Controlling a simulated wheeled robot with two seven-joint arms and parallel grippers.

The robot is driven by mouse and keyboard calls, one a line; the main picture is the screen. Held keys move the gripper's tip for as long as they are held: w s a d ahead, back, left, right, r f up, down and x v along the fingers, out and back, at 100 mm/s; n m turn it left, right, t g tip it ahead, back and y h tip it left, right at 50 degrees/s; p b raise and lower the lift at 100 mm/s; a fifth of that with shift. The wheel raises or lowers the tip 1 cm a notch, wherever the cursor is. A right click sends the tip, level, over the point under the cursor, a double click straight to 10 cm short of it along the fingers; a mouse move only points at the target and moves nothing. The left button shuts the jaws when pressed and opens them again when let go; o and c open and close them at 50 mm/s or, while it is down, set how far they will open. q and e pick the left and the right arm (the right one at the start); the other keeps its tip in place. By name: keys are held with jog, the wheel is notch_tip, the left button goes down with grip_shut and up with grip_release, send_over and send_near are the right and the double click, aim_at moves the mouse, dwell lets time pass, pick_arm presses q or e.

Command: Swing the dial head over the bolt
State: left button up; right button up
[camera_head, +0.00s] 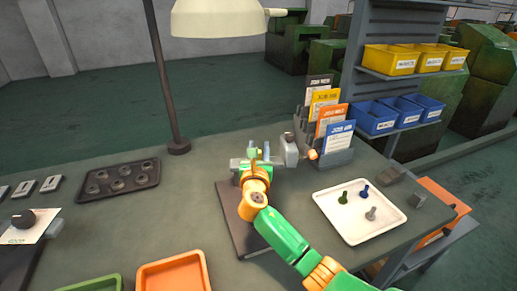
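A grey measuring stand on a dark base plate (230,222) stands in the middle of the bench. A grey block-like head (290,150), which looks like the dial head, shows at the stand's upper right. My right arm, green and orange, comes in from the lower right. My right gripper (259,157) is at the stand, left of the grey head, and covers much of it. Its fingers are too small and overlapped to tell open from shut, or whether they touch the stand. I cannot make out a bolt under the head. My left gripper is not in view.
A white tray (327,208) with a green, a blue and a grey bolt lies right of the stand. A card rack (338,158) stands behind it. A lamp post (165,80), a dark tray of rings (90,187) and orange (172,263) and green bins are left.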

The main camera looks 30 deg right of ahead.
grip_shut()
dwell(1.2)
